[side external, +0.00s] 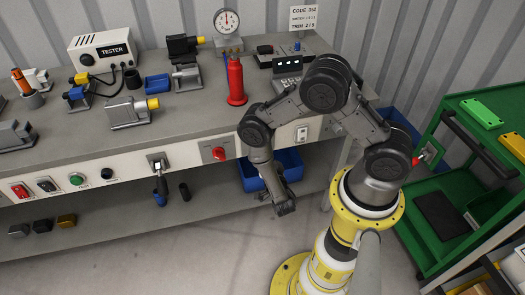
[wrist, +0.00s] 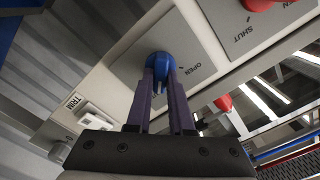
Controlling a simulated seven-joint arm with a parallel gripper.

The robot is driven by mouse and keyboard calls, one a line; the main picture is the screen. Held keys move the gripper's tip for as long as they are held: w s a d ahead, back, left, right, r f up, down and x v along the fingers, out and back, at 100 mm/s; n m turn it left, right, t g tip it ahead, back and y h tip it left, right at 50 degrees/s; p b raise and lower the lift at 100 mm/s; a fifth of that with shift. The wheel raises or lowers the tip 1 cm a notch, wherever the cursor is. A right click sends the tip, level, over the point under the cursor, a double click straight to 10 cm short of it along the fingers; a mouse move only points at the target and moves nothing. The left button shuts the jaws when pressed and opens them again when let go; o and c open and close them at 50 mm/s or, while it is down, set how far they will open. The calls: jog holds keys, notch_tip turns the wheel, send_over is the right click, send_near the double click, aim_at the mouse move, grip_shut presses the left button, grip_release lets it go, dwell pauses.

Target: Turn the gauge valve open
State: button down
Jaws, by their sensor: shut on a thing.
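A blue knob (wrist: 157,64) sits on a pale grey plate (wrist: 187,45) in the wrist view, with the word OPEN printed beside it. My gripper (wrist: 160,76) is shut on this blue knob, one finger on each side of it. A pressure gauge (side external: 227,21) with a white dial stands at the back of the bench in the side view. In that view my arm reaches down in front of the bench's front panel. The blue knob and my fingertips are hidden there. Which valve belongs to the gauge is not legible.
A red knob (wrist: 262,4) on a neighbouring plate marked SHUT is close to the blue one. A red bottle (side external: 236,82) stands on the bench (side external: 190,108) above. A blue bin (side external: 290,162) is below the panel. A green cart (side external: 455,195) stands at right.

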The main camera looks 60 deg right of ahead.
jog(key=shift+n, duration=0.3)
jog(key=shift+w+a+n, duration=0.15)
jog(key=shift+n, duration=4.15)
jog(key=shift+w+a+n, duration=0.1)
jog(key=shift+a+n, duration=0.05)
jog(key=shift+n, duration=4.15)
jog(key=c, duration=0.8)
grip_release()
jog(key=v, duration=1.3)
jog(key=shift+s+a, duration=0.25)
jog(key=shift+s, duration=0.05)
